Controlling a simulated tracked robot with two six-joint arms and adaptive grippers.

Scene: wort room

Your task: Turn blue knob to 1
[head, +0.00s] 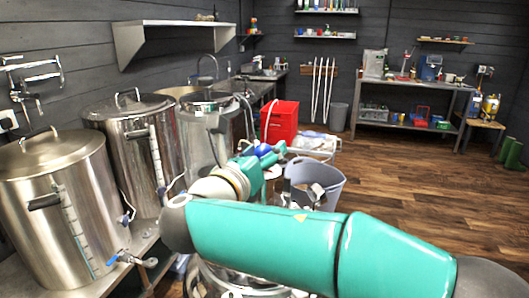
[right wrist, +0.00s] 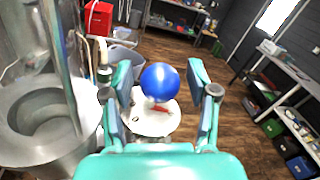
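A round blue knob (right wrist: 160,82) shows in the right wrist view, in front of a white disc (right wrist: 145,125) with a small red mark. My right gripper (right wrist: 160,90) is open, with one finger on each side of the knob. A gap shows between each finger and the knob, so I see no contact. In the head view my right gripper (head: 260,163) is seen from behind my teal arm, with a blue patch, likely the knob (head: 264,149), at its fingers. Any number on the disc is too small to read. My left gripper is not in view.
Steel kettles (head: 50,210) with taps stand on a bench at the left. A red box (head: 279,120) and a grey tub (head: 325,180) stand beyond my right gripper. A shelf table (head: 405,128) is at the back.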

